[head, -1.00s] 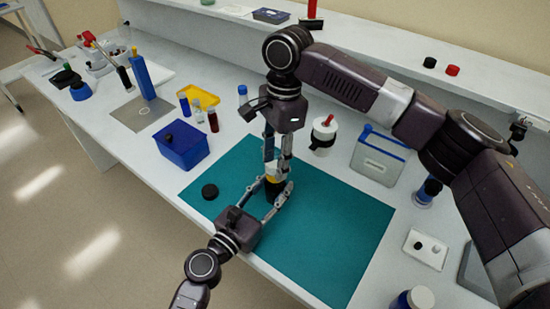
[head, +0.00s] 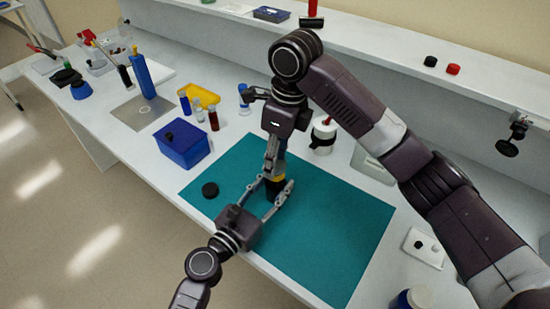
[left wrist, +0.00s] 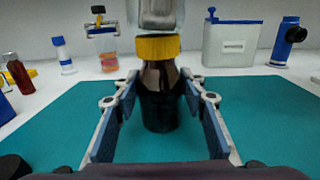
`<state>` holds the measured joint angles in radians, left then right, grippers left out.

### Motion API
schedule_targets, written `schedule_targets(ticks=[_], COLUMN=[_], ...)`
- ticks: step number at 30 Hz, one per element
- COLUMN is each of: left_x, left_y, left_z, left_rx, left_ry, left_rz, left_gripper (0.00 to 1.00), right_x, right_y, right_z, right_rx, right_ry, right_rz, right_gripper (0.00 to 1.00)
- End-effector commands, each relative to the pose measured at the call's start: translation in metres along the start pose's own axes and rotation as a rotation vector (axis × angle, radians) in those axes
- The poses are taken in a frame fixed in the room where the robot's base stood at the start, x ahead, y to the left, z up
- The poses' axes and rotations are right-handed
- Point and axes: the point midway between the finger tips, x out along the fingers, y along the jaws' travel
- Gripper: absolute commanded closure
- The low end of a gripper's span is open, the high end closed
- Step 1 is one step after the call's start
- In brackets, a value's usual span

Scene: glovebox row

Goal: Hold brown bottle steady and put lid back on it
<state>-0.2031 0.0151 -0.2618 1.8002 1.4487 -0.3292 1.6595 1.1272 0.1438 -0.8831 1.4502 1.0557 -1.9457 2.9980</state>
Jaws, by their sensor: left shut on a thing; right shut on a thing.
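The brown bottle (head: 272,193) stands upright on the teal mat (head: 325,220), and it also shows in the left wrist view (left wrist: 160,100). My left gripper (left wrist: 160,82) is shut on its body, one finger on each side. A yellow lid (left wrist: 157,47) sits at the top of the bottle, looking about level; whether its thread is engaged cannot be told. My right gripper (head: 274,172) comes down from above and is shut on the yellow lid. Its fingers hide part of the lid in the head view.
A black round cap (head: 210,190) lies on the mat's left part. A blue box (head: 183,148), small vials (head: 213,120) and a yellow tray (head: 203,93) stand behind left. A white jar (head: 323,137) stands behind the mat. The mat's right part is clear.

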Motion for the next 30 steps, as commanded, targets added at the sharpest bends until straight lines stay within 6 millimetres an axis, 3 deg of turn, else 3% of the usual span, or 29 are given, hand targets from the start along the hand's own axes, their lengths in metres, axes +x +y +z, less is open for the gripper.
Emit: schedule_targets(ticks=[1,2,7,16,20,30], left_x=[0.0,0.0,0.0,0.0,0.0,0.0], left_y=[-0.001,-0.001,0.0,0.0,0.0,0.0], left_z=[-0.001,-0.001,-0.001,-0.001,-0.001,-0.001], left_rx=[0.0,0.0,0.0,0.0,0.0,0.0], left_ry=[0.002,0.002,0.002,0.002,0.002,0.001], left_rz=[-0.001,-0.001,-0.001,0.0,0.0,0.0], left_gripper=[1.0,1.0,1.0,1.0,1.0,1.0], right_x=[-0.001,-0.001,-0.001,0.0,-0.002,-0.007], right_y=[0.0,0.0,0.0,0.0,0.002,0.019], right_z=[0.001,0.001,0.001,0.001,0.004,0.024], right_rx=[-0.002,-0.002,-0.003,-0.014,-0.101,-0.703], right_ry=[-0.003,-0.003,-0.002,-0.001,-0.006,-0.044], right_rz=[0.0,0.0,-0.001,0.0,0.003,0.019], right_gripper=[0.8,0.62,0.45,0.46,0.46,0.46])
